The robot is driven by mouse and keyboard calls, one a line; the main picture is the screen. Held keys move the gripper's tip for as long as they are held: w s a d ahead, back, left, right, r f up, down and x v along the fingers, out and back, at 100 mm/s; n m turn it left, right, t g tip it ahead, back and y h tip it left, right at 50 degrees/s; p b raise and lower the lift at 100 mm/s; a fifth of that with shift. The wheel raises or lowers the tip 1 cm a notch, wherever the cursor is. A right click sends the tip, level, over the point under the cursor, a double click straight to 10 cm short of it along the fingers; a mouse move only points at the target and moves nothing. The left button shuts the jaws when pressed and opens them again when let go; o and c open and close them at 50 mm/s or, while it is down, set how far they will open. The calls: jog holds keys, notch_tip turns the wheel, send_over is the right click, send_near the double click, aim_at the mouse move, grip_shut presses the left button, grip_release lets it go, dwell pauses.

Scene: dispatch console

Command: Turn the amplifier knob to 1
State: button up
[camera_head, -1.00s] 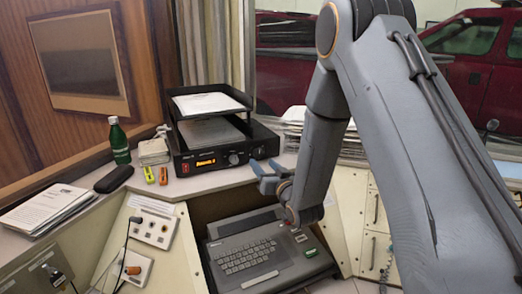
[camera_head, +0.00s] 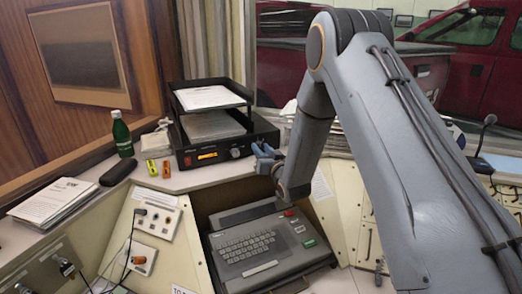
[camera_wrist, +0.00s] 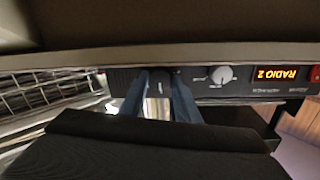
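The black amplifier (camera_head: 222,154) stands on the desk, with an orange lit display (camera_head: 207,156) on its front. In the wrist view, where the amplifier is upside down, the display (camera_wrist: 275,74) reads "RADIO 2". A pale round knob (camera_wrist: 222,75) sits beside the display; it also shows in the head view (camera_head: 236,153). My gripper (camera_head: 263,155) is at the amplifier's right front. In the wrist view its blue fingers (camera_wrist: 161,80) are apart, in front of a dark part of the panel that may hold a second knob. I cannot tell whether they touch it.
A black paper tray (camera_head: 212,100) stands on the amplifier. A green bottle (camera_head: 122,135), two small marker pens (camera_head: 152,167) and a dark case (camera_head: 117,172) are to the left. A keyboard unit (camera_head: 265,245) lies below the gripper. Papers lie behind my arm.

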jog(key=shift+a, duration=0.1)
jog(key=c, duration=0.5)
jog(key=shift+o, duration=0.2)
jog(key=n+b, duration=0.4)
jog(key=shift+f+n+b, duration=0.2)
jog(key=shift+n+b, duration=0.1)
jog(key=shift+b, duration=0.05)
jog(key=n+b, duration=0.4)
jog(key=n, duration=0.1)
jog(key=shift+y+b, duration=0.3)
jog(key=shift+n, duration=0.3)
jog(key=o, duration=1)
jog(key=shift+o, duration=0.2)
jog(key=shift+s, duration=0.15)
